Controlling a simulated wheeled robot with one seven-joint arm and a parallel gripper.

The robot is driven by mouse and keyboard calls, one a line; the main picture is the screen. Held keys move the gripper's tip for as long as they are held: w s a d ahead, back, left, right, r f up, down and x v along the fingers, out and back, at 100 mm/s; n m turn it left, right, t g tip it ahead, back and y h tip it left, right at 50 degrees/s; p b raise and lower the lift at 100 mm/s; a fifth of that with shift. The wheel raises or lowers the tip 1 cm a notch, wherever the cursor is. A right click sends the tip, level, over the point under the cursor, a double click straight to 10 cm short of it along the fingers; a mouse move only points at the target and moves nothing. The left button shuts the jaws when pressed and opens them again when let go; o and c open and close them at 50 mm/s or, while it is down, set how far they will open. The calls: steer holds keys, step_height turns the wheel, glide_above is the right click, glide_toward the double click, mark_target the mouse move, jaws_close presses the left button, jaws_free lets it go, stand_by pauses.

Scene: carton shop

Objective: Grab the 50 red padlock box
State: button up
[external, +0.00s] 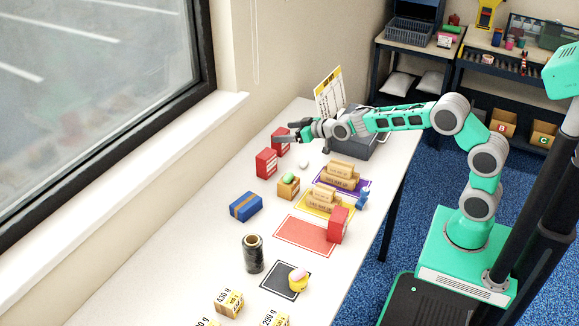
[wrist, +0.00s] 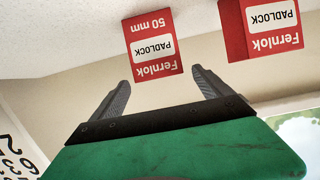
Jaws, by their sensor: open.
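A red Fernlok padlock box marked 50 mm (wrist: 152,45) appears upside down in the wrist view, just beyond and roughly between my open fingertips (wrist: 160,79). A second red padlock box (wrist: 262,28) is to its right there; its size label is out of frame. In the external view, the far red box (external: 281,143) at the window side of the table seems to be the 50 mm one, partly hidden by my gripper (external: 285,133). The other red box (external: 266,163) stands just nearer. My gripper is empty; contact cannot be told.
A third red box (external: 339,226) stands by the red mat (external: 300,237). A small white object (external: 304,165), a yellowish box with a green item (external: 288,187), and a blue box (external: 246,207) are nearby. A grey case (external: 362,148) and upright sign (external: 329,90) stand at the back.

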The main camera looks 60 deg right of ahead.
mark_target(281, 132)
steer(key=x, duration=0.3)
steer(key=shift+f, duration=0.15)
steer(key=c, duration=1.7)
